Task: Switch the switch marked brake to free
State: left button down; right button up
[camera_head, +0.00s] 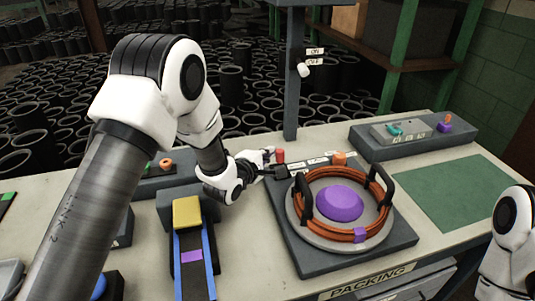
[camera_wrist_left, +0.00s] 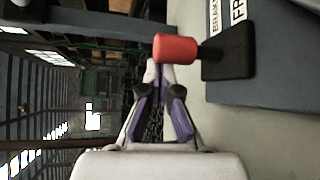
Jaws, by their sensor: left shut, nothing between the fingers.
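The brake switch has a red knob (camera_head: 280,156) on a dark lever and stands at the back left corner of the dark turntable base. In the left wrist view the red knob (camera_wrist_left: 176,49) is close up, its lever rising from a black mount (camera_wrist_left: 228,58). Labels reading BRAKE (camera_wrist_left: 214,16) and FR, cut off by the frame edge, lie beside the mount. My left gripper (camera_head: 266,157) is shut and empty, right by the knob. In the wrist view its closed tips (camera_wrist_left: 158,80) are just below the knob; contact cannot be told. My right gripper is out of view.
The round turntable (camera_head: 299,224) holds orange-brown rings and a purple dome (camera_head: 340,203). An orange knob (camera_head: 340,158) stands behind it. A grey post (camera_head: 293,90) rises behind the bench. A yellow block (camera_head: 187,212) is on the left. The green mat (camera_head: 455,195) is clear.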

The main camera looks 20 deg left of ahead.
pick_arm(q)
jog(key=shift+s+d+f+t+b, duration=0.2)
jog(key=shift+s+f+t+b, duration=0.05)
jog(key=shift+f+t+b, duration=0.1)
jog(key=shift+s+d+m+b, duration=0.2)
jog(key=shift+s+m+b, duration=0.1)
jog(key=shift+b, duration=0.7)
jog(key=shift+s+d+r+m+t, duration=0.1)
jog(key=shift+r+m+t, duration=0.15)
jog(key=shift+m+t, duration=0.1)
jog(key=shift+r, duration=0.2)
notch_tip(320, 180, up, 10)
jog(key=shift+f, duration=0.15)
